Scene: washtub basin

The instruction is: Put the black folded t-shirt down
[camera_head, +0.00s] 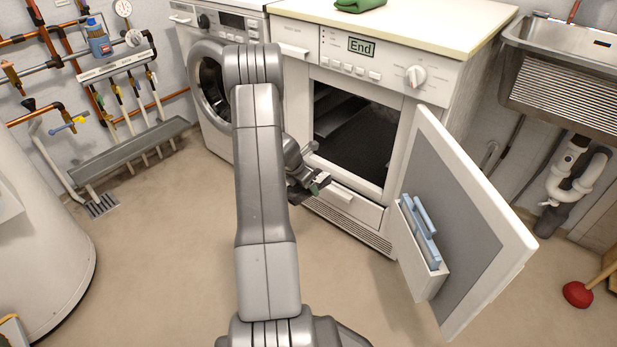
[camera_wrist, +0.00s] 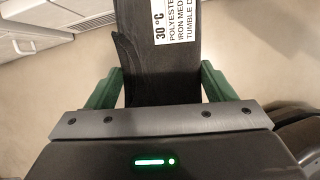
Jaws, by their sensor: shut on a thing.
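The black folded t-shirt (camera_wrist: 150,75) is between the two green fingers of my gripper (camera_wrist: 162,72) in the wrist view. It carries a white care label (camera_wrist: 177,22) with "30 °C" and "POLYESTER" printed on it. My gripper is shut on the t-shirt and holds it above the beige floor. In the head view my gripper (camera_head: 318,183) is in front of the dryer (camera_head: 372,60), left of its open door. There the t-shirt is mostly hidden by my arm and hard to make out.
The dryer's door (camera_head: 460,215) hangs open to the right, and its display reads "End". A green folded cloth (camera_head: 360,4) lies on the worktop (camera_head: 420,22). A washing machine (camera_head: 213,85) stands left, a metal sink (camera_head: 575,45) right, and a red plunger (camera_head: 578,294) far right.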

